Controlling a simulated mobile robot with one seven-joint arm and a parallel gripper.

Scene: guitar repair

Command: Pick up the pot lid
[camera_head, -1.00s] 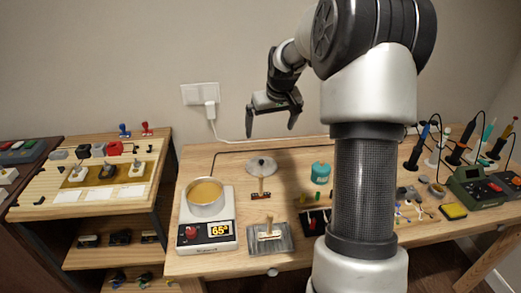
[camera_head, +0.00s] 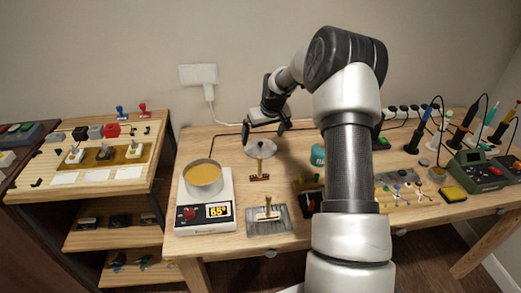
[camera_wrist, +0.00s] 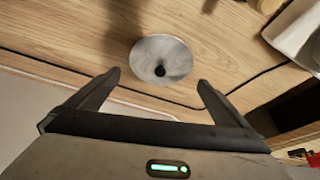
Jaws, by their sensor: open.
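The pot lid (camera_head: 258,150) is a round grey metal disc lying on the workbench behind the wooden-handled tool. In the wrist view the pot lid (camera_wrist: 161,59) shows whole, with a dark knob at its middle. My gripper (camera_head: 264,133) is above the lid in the head view, and partly overlaps it there. In the wrist view my gripper (camera_wrist: 158,80) is open and empty, its fingers apart on either side and short of the lid. The pot (camera_head: 203,177), open and filled with something yellowish, stands on a white heater with a 65 display.
A wooden-handled tool (camera_head: 260,172) stands just in front of the lid. A teal jar (camera_head: 318,155) is to its right. A cable (camera_head: 228,134) runs along the bench's back, below a wall socket (camera_head: 198,74). Metal plate (camera_head: 282,222) lies at the front.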

